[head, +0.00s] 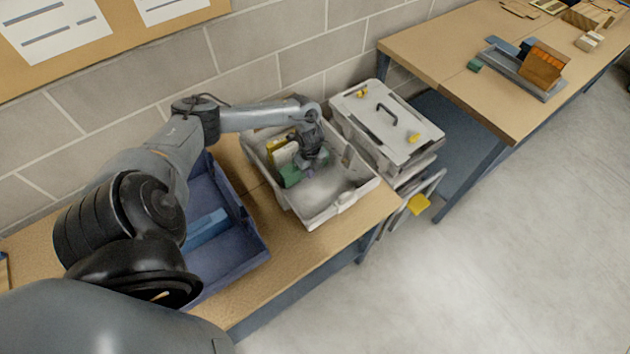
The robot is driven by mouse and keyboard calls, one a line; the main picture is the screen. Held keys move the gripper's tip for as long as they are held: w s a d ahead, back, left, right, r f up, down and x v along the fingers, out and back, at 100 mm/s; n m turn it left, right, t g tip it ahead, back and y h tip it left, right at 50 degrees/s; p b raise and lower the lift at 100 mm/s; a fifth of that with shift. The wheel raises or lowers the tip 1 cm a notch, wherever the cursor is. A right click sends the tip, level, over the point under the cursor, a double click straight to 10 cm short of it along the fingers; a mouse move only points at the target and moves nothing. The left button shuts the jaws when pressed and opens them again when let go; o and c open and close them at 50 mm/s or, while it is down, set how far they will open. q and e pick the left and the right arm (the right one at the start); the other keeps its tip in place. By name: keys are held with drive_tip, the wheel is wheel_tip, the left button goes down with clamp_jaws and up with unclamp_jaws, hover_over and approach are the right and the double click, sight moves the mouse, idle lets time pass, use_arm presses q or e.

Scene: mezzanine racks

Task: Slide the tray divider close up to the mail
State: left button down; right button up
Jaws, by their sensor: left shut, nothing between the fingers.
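A white mail tray (346,203) stands on the wooden bench. Yellow and pale upright pieces (276,148), which look like the mail, stand at its left end. A green upright piece (290,178), which looks like the divider, stands just right of them. Any gap between them is hard to make out. My left gripper (309,172) reaches down into the tray, shut and empty, on the right side of the green piece. Whether it touches the green piece cannot be told. The gripper and wrist hide part of the green piece. My right gripper is not in view.
A blue tray (246,233) with a lighter blue piece inside stands left, partly behind my arm. A lidded grey box (388,120) stands close on the right. A block wall runs behind. Another bench (480,75) holds a rack and small blocks.

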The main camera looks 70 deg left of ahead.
use_arm(q)
drive_tip(key=shift+s+a, duration=0.2)
drive_tip(key=shift+a, duration=0.8)
idle(1.1)
drive_tip(key=shift+d, duration=0.2)
drive_tip(key=shift+w+d+r, duration=0.1)
drive_tip(key=shift+w+d, duration=0.05)
drive_tip(key=shift+d, duration=0.15)
drive_tip(key=shift+d+p, duration=0.3)
wheel_tip(320, 180, up, 13)
drive_tip(key=p, duration=1.2)
idle(0.3)
